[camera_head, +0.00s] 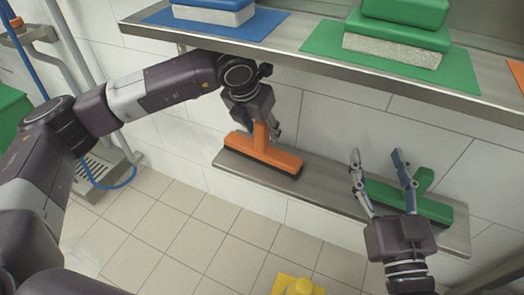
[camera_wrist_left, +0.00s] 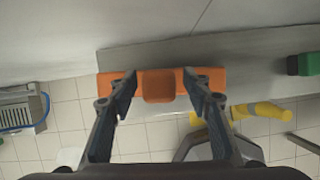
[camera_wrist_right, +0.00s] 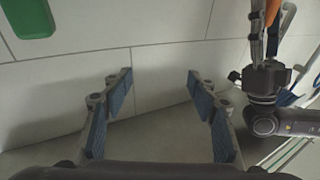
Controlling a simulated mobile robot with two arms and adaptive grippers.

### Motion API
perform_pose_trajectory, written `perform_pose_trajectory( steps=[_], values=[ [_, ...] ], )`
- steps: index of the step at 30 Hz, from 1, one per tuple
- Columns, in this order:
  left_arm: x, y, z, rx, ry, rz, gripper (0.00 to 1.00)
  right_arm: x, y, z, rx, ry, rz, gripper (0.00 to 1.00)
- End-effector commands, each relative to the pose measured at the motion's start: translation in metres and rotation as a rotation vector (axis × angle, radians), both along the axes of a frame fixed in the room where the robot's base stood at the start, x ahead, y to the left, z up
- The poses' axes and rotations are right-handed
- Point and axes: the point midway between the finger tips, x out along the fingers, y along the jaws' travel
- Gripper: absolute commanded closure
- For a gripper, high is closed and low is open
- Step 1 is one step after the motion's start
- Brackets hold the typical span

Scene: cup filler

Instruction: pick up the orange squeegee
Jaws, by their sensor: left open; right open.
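The orange squeegee (camera_head: 264,153) lies on the lower metal shelf in the head view, its short handle pointing up toward my left gripper. My left gripper (camera_head: 268,126) is at the handle, with its fingers on either side. In the left wrist view the squeegee (camera_wrist_left: 210,78) stretches across behind the open fingers (camera_wrist_left: 160,88), and its handle end (camera_wrist_left: 158,86) sits between them with gaps on both sides. My right gripper (camera_head: 381,155) is open and empty in front of the green squeegee (camera_head: 425,203). Its open fingers also show in the right wrist view (camera_wrist_right: 160,85).
The lower shelf (camera_head: 325,191) is narrow and fixed against the tiled wall. The upper shelf (camera_head: 300,52) overhangs it, holding a blue mat (camera_head: 180,19), a green mat (camera_head: 322,44) and scrub pads. A yellow object (camera_head: 298,285) is on the floor.

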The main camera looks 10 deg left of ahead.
Motion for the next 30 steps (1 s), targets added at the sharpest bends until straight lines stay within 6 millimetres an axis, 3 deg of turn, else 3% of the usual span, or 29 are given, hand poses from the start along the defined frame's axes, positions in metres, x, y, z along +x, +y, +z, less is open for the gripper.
perform_pose_trajectory(
  steps=[5, 11, 24, 30],
  values=[
    [0.0016, -0.0002, -0.0076, 0.000, 0.001, 0.000, 0.55, -0.0019, 0.0012, 0.0123, 0.016, -0.058, 0.003, 0.47],
    [0.0016, -0.0004, -0.0074, -0.001, 0.001, 0.000, 0.55, -0.0021, 0.0012, 0.0136, 0.017, -0.062, 0.003, 0.47],
    [0.0014, -0.0003, -0.0073, -0.001, 0.001, 0.000, 1.00, -0.0021, 0.0010, 0.0135, 0.017, -0.061, 0.003, 0.47],
    [0.0017, -0.0004, -0.0065, -0.001, -0.001, 0.000, 1.00, -0.0021, 0.0010, 0.0135, 0.016, -0.060, 0.003, 0.47]
  ],
)
